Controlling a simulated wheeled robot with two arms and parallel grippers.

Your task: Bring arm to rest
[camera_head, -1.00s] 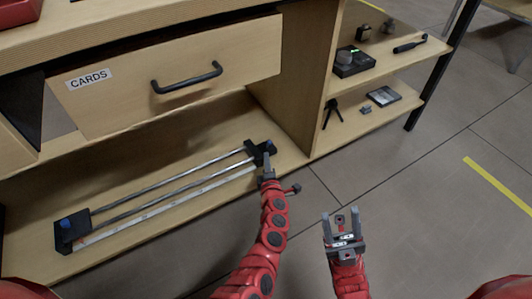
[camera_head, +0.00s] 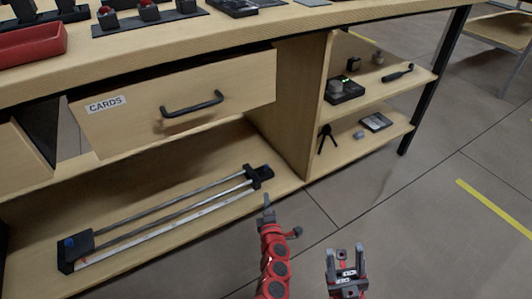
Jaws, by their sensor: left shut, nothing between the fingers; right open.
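A desk (camera_head: 250,34) holds a red tray (camera_head: 30,45) and small devices. Its CARDS drawer (camera_head: 180,105) sticks out, with a black handle (camera_head: 192,104). Side shelves (camera_head: 360,112) hold a black box (camera_head: 345,90) and a small tripod (camera_head: 326,138). The floor (camera_head: 430,220) at right is clear.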

